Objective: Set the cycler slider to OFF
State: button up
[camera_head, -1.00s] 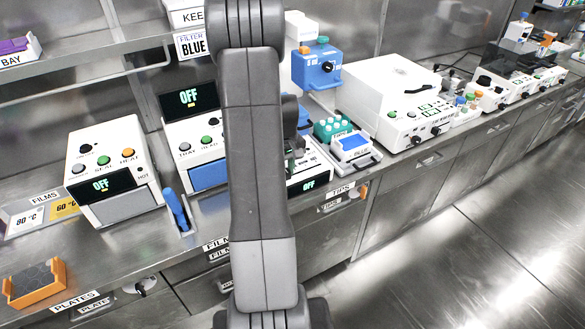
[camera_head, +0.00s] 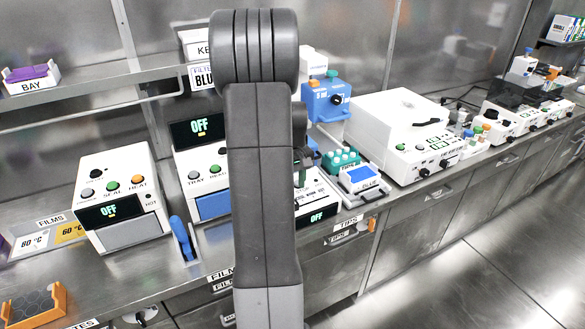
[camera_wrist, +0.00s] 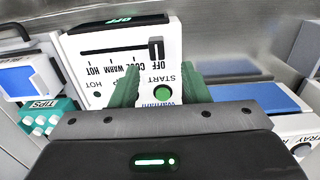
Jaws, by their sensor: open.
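The cycler (camera_wrist: 126,66) shows upside down in the wrist view, with a white panel, a dark slot and labels OFF, COOL, WARM and HOT. Its black slider knob (camera_wrist: 155,48) sits at the OFF end of the slot. The cycler's display (camera_wrist: 122,23) reads OFF in green. My gripper (camera_wrist: 160,78) is open, its two green fingers apart over the panel near the green START button (camera_wrist: 163,93). The knob is not between the fingers; I cannot tell whether they touch the panel. In the head view the cycler (camera_head: 318,198) is partly hidden behind my arm.
A second device (camera_head: 210,163) with an OFF display stands left of my arm. A sealer-like device (camera_head: 120,190) and a blue-handled tool (camera_head: 183,238) are farther left. A teal tip rack (camera_head: 343,160) and a blue-topped box (camera_head: 360,180) stand right of the cycler.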

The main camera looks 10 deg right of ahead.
notch_tip(320, 180, up, 7)
dwell(0.3)
jog(key=shift+f, duration=0.1)
notch_tip(320, 180, down, 14)
jog(key=shift+r+p, duration=0.1)
jog(key=shift+p, duration=0.35)
jog(key=shift+w+d, duration=0.1)
jog(key=shift+d, duration=0.3)
